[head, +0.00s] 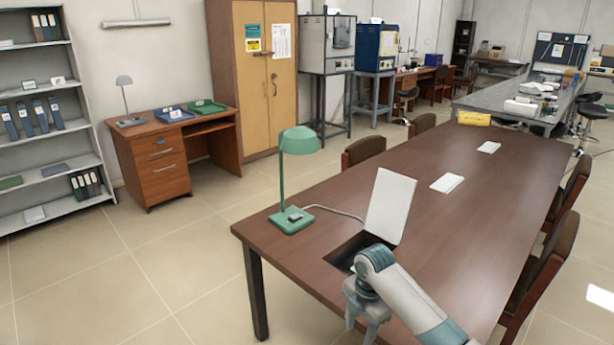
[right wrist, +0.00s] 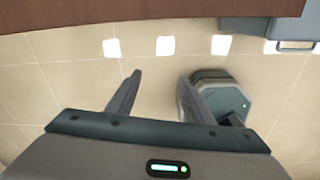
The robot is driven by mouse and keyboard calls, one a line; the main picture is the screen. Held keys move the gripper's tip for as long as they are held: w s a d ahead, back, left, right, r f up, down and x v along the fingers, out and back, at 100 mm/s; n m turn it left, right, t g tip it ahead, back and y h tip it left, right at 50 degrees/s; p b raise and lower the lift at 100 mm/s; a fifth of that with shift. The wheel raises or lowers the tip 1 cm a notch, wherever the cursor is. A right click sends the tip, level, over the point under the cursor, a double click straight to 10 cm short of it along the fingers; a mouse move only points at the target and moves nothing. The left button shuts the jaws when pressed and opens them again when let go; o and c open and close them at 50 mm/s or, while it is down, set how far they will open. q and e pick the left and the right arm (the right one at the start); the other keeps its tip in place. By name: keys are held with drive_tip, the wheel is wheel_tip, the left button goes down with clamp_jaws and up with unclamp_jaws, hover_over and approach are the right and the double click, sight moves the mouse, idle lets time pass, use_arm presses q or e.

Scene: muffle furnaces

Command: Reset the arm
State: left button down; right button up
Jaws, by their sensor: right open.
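My right arm comes in from the bottom right of the head view, in front of the long brown table's near edge. Its gripper (head: 362,318) hangs low there, partly cut off by the frame's bottom. In the right wrist view the gripper (right wrist: 160,76) has its two fingers spread apart, with only tiled floor visible between them. It holds nothing. My left gripper is not in view.
The brown table (head: 470,205) carries a green lamp (head: 298,142), a raised white flap (head: 390,205) beside a dark opening, and white papers (head: 447,183). Chairs (head: 540,270) line its right side. Open floor (head: 150,260) lies to the left.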

drive_tip(key=s+d+f+m, duration=0.1)
drive_tip(key=s+f+m, duration=0.2)
drive_tip(key=f, duration=0.7)
drive_tip(key=s+d+f+m, duration=0.15)
drive_tip(key=f+m, duration=0.25)
drive_tip(key=f, duration=0.5)
drive_tip(key=s+d+f+m+t+b, duration=0.1)
drive_tip(key=s+d+f+m, duration=0.15)
drive_tip(key=s+f, duration=0.55)
drive_tip(key=s+d+f+m, duration=0.1)
drive_tip(key=s+f+m, duration=0.4)
drive_tip(key=f, duration=0.6)
drive_tip(key=s+d+f+m, duration=0.2)
drive_tip(key=s+f, duration=0.3)
drive_tip(key=s, duration=0.9)
drive_tip(key=s+d+f+m, duration=0.2)
drive_tip(key=s+f, duration=0.3)
drive_tip(key=s, duration=0.9)
drive_tip(key=s+d+f+m, duration=0.2)
drive_tip(key=s+f+m, duration=0.2)
drive_tip(key=s, duration=1)
drive_tip(key=shift+s+f+h+b, duration=0.3)
drive_tip(key=shift+f+b, duration=0.15)
drive_tip(key=shift+f, duration=0.4)
drive_tip(key=c, duration=0.4)
drive_tip(key=shift+d, duration=0.15)
